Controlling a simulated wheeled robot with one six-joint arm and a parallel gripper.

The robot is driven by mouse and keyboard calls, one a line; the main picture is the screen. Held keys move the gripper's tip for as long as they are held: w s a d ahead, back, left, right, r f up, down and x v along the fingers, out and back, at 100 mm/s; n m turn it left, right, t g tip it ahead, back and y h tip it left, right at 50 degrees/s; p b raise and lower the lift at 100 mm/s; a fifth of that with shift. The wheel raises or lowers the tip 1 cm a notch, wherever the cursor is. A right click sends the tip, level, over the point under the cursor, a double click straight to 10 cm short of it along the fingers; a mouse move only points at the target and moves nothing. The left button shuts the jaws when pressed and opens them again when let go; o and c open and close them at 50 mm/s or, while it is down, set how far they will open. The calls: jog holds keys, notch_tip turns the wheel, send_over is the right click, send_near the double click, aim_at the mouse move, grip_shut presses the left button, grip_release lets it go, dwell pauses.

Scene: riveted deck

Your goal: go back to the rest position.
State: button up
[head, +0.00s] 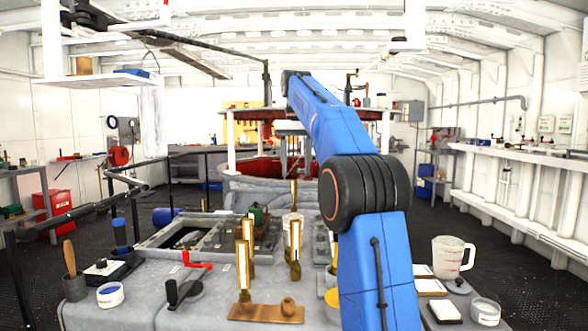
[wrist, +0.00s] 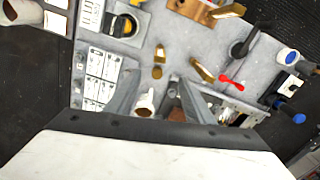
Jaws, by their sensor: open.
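My blue arm rises from the front of the bench and reaches forward in the head view. My gripper is hidden there behind the arm. In the wrist view my gripper (wrist: 156,98) is open, its two grey fingers spread apart above the bench. Nothing is visibly held. A pale cylindrical piece (wrist: 145,101) shows between the fingers, and brass pieces (wrist: 157,72) stand just beyond them. I cannot tell how far below the fingertips these are.
The grey bench (head: 130,312) carries a wooden board (head: 265,313), tall brass pieces (head: 295,248), a red-handled lever (head: 197,263), a black-handled piece (head: 184,290) and an open-topped box (head: 150,253). A measuring jug (head: 449,257) and white tub (head: 485,311) are at right. Dark floor surrounds it.

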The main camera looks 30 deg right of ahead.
jog(key=s+a+f+n+t, duration=0.1)
jog(key=s+a+f, duration=0.5)
jog(key=s, duration=0.4)
jog(key=s+a+f+n+t, duration=0.1)
jog(key=s+a+f+t, duration=0.1)
jog(key=s+a+f, duration=0.6)
jog(key=s+a+f+n+t, duration=0.1)
jog(key=s+a+f, duration=0.1)
jog(key=s+f, duration=0.8)
jog(key=s+a+f+n, duration=0.1)
jog(key=s+a+f, duration=0.1)
jog(key=s+f, duration=0.9)
jog(key=shift+s+a+f+t, duration=0.15)
jog(key=shift+t, duration=0.25)
